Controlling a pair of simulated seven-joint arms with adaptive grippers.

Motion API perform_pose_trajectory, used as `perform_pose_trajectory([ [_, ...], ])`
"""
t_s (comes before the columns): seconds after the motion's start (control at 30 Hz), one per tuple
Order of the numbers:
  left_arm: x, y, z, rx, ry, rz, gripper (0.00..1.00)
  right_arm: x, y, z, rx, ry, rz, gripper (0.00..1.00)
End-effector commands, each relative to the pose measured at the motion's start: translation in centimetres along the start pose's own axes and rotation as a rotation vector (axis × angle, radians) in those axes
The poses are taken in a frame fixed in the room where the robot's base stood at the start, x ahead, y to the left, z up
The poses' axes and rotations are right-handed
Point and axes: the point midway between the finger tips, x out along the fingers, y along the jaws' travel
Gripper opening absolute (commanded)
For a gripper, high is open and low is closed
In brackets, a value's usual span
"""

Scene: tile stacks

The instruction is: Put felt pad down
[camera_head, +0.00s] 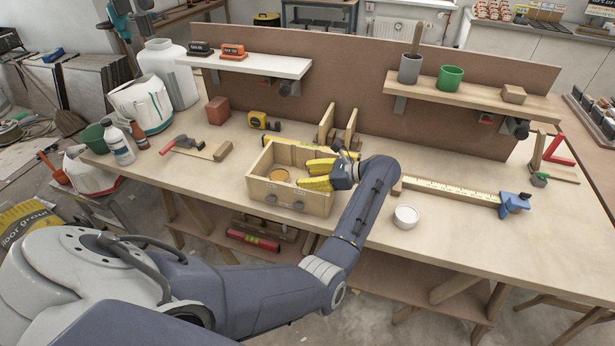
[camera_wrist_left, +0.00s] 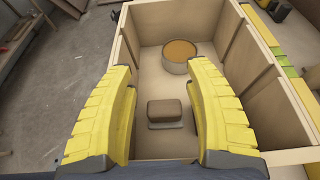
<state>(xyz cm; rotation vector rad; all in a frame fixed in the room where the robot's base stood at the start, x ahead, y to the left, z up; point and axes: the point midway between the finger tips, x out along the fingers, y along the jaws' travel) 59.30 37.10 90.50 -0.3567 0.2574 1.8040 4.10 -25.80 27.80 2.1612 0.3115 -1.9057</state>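My left gripper (camera_head: 306,174) reaches down over the open wooden box (camera_head: 314,205) on the workbench. It also shows in the left wrist view (camera_wrist_left: 160,72), its two yellow fingers spread apart over the box. A small brown block-like pad (camera_wrist_left: 165,111), probably the felt pad, shows between the fingers, low in the box, with a grey strip below it. I see a gap on each side of it and no finger contact. A round tin with an orange-brown top (camera_wrist_left: 178,54) stands in the box; it also shows in the head view (camera_head: 279,175). My right gripper is not in view.
Wooden uprights (camera_head: 337,125) stand behind the box. A hammer (camera_head: 182,143) and wood block lie left of it. The bench's right front is mostly clear.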

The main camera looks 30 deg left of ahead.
Motion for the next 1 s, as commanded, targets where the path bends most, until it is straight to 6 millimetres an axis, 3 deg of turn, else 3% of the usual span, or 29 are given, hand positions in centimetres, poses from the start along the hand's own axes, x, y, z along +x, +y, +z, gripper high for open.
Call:
perform_pose_trajectory([
  [0.03, 0.5, 0.6, -1.5, 0.014, 0.018, 0.013, 0.54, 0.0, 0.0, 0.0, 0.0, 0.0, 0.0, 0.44],
  [0.13, 0.5, 0.7, -1.5, 0.014, 0.018, 0.013, 0.54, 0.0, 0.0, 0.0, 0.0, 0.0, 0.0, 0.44],
  [0.33, 0.0, 0.6, -0.4, 0.013, 0.019, 0.012, 0.54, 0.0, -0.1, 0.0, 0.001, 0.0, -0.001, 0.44],
  [0.7, -3.8, 0.4, 0.1, 0.012, 0.013, 0.007, 0.54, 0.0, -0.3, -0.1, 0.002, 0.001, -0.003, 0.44],
  [1.0, -4.2, 0.3, 0.4, 0.009, 0.009, 0.006, 0.54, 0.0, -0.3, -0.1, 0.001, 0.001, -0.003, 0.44],
])
